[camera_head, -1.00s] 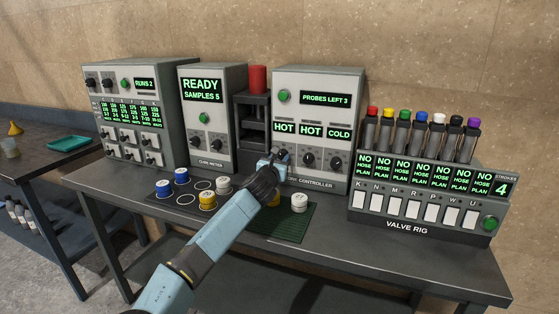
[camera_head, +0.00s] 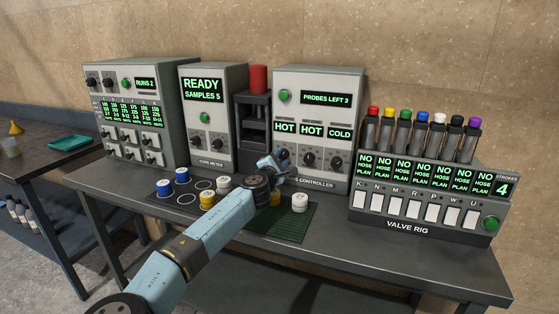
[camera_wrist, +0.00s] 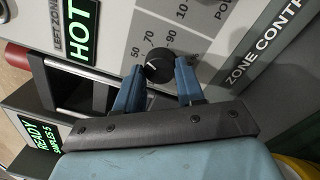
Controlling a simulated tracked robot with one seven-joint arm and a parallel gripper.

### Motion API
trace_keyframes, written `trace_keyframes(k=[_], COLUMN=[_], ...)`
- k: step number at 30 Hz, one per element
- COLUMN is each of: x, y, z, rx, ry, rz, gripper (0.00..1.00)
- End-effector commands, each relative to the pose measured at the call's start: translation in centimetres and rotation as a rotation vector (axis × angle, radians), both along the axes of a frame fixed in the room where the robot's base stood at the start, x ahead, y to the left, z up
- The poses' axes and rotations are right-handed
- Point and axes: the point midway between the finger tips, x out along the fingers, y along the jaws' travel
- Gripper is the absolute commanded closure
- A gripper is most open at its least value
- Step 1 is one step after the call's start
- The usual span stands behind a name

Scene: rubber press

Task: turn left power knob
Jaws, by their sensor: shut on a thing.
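The left power knob (camera_wrist: 159,68) is a round black dial with a white pointer line, under the green HOT display marked LEFT ZONE. Its scale shows 50, 70 and 90; the pointer lies toward the 50 to 70 side. My gripper (camera_wrist: 158,85) has its two blue fingers on either side of the knob, shut on it.
The valve rig (camera_head: 425,205) stands right.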

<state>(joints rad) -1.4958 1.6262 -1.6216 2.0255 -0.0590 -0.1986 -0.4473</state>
Motion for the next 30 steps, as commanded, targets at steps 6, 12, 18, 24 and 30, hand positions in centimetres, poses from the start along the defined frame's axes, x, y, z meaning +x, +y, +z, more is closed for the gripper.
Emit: trace_keyframes(k=[6,12,18,24,30], x=[0.03,0.03,0.02,0.0,-0.01], y=[-0.13,-0.15,-0.19,-0.25,-0.27], z=[-0.05,-0.1,-0.15,-0.29,-0.36], rx=[0.195,0.373,0.552,0.726,0.876], ry=[-0.07,-0.134,-0.199,-0.262,-0.316], rz=[-0.003,-0.004,-0.006,-0.008,-0.009], gripper=[0.92,0.92,0.92,0.92,0.92])
